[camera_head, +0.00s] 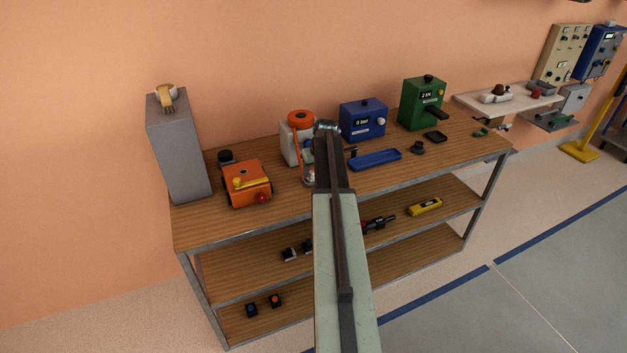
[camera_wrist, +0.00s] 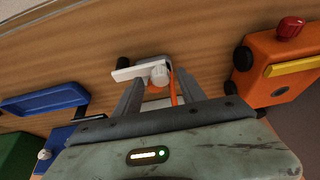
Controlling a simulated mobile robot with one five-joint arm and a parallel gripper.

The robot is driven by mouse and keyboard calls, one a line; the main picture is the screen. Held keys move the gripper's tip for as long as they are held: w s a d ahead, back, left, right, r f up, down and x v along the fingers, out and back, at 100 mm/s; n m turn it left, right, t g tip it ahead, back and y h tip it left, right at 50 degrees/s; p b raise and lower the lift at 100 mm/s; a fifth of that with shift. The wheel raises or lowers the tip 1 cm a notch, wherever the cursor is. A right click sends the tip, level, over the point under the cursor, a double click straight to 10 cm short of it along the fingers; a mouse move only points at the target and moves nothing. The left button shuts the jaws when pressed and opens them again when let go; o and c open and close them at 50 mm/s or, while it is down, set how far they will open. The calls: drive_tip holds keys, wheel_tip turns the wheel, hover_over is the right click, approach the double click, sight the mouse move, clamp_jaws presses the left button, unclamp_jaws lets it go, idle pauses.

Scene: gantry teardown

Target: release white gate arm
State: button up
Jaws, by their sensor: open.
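The white gate arm (camera_wrist: 135,72) shows in the wrist view as a short white bar with a rounded white knob, just beyond my fingertips. It belongs to a white device with an orange round top (camera_head: 301,118), seen in the head view on the bench top. An orange strip (camera_wrist: 174,88) runs beside the knob. My gripper (camera_wrist: 158,84) is open, its two fingers on either side of the knob in the picture. I cannot tell whether they touch it. In the head view my arm covers the gripper and part of the device.
An orange box (camera_head: 246,184) with a yellow lever stands left of the device. A blue gauge box (camera_head: 363,120), a blue tray (camera_head: 375,159) and a green box (camera_head: 422,104) stand to the right. A tall grey cabinet (camera_head: 180,150) is at the bench's left end.

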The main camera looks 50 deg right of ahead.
drive_tip(key=shift+w+d+f, duration=0.1)
drive_tip(key=shift+w+f, duration=0.15)
drive_tip(key=shift+f, duration=0.45)
drive_tip(key=shift+r, duration=0.15)
drive_tip(key=shift+c, duration=0.3)
clamp_jaws()
drive_tip(key=shift+d, duration=0.1)
idle(0.4)
